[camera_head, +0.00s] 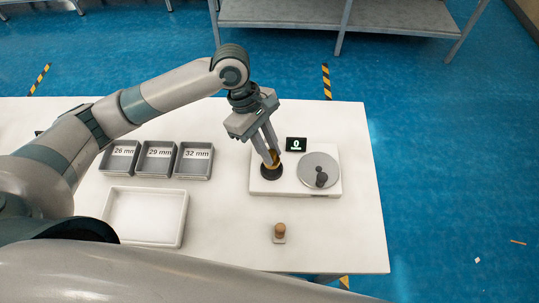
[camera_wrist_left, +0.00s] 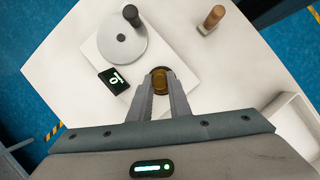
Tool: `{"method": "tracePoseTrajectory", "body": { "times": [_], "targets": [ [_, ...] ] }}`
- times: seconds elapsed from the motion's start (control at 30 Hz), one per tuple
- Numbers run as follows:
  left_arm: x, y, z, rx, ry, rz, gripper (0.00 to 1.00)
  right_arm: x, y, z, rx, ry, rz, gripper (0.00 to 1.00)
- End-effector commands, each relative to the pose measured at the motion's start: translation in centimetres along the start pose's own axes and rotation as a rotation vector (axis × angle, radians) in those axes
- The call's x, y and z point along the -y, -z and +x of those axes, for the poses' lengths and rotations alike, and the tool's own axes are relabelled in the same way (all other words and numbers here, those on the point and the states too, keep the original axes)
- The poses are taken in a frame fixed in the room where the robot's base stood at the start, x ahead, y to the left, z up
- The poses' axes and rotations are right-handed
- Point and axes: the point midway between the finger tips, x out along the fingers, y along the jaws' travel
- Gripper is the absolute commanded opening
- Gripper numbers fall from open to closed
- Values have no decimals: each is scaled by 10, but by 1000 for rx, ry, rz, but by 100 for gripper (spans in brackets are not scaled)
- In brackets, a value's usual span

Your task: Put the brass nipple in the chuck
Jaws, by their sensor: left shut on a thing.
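The brass nipple (camera_wrist_left: 159,80) is between the fingertips of my left gripper (camera_head: 272,158). In the head view the left gripper points down over the black chuck (camera_head: 270,172) on the left part of the white device, and the brass shows just above or at the chuck. In the left wrist view the left gripper (camera_wrist_left: 160,90) is shut on the brass nipple, with a dark ring around it. I cannot tell how deep the nipple sits in the chuck. My right gripper is not in view.
The white device (camera_head: 256,187) carries a grey disc (camera_head: 318,164) with a black knob (camera_head: 321,180) and a display (camera_head: 296,144) reading 0. Bins marked 26 mm (camera_head: 119,168), 29 mm (camera_head: 155,168) and 32 mm (camera_head: 194,169) stand left, behind a white tray (camera_head: 145,243). A wooden-topped stamp-like thing (camera_head: 280,231) stands in front.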

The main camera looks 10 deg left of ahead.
Motion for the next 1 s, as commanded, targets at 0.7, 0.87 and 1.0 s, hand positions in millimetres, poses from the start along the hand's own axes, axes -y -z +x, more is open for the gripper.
{"method": "tracePoseTrajectory", "body": {
  "times": [0.7, 0.87, 1.0],
  "targets": [
    [0, 14, 34, 0, 1, -1, 0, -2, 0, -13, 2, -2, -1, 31],
    [0, 16, 38, 0, 0, 0, 0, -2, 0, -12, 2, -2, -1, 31],
    [0, 16, 37, 0, -1, 0, 0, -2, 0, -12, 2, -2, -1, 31]
  ]
}}
